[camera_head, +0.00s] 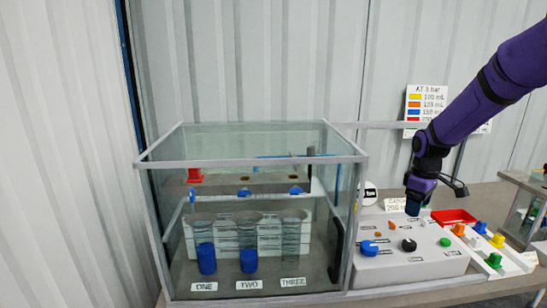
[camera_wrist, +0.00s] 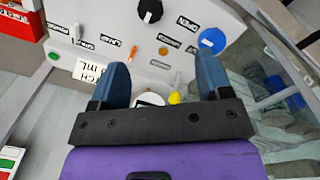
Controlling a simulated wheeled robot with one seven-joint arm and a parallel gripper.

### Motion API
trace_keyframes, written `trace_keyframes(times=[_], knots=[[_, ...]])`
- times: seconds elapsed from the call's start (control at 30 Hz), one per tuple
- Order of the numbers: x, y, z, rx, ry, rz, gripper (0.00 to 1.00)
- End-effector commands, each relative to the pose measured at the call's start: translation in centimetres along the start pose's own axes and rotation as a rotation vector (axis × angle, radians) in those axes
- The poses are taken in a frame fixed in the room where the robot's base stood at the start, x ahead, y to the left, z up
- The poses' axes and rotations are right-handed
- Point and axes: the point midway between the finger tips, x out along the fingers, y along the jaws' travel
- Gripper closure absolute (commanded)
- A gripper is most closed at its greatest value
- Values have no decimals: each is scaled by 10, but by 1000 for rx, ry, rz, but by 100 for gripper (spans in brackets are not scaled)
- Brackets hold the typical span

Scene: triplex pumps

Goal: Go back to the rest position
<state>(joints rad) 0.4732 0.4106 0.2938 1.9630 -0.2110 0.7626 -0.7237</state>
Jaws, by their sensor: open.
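My purple arm reaches in from the upper right in the head view. My gripper (camera_head: 413,208) hangs over the back part of the white control panel (camera_head: 430,263). In the wrist view my gripper (camera_wrist: 164,82) shows two blue fingers spread apart with nothing held between them. A yellow part (camera_wrist: 175,98) and a round white part show beyond the fingers. Whether the fingers touch anything cannot be told.
A glass tank (camera_head: 255,160) with cylinders labelled ONE, TWO and THREE stands left of the panel. A red tray (camera_head: 453,216) and several coloured knobs lie at its right. Another glass case (camera_head: 524,210) stands at the far right. A colour chart (camera_head: 427,108) hangs behind.

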Motion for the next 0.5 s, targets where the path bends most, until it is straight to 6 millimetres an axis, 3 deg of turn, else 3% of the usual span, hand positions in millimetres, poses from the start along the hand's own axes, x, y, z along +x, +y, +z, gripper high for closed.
trace_keyframes(times=[0.03,0.2,0.5], knots=[[-18,-11,1,16,3,22,29],[-69,-47,11,98,20,79,29],[-140,-118,41,250,85,155,29]])
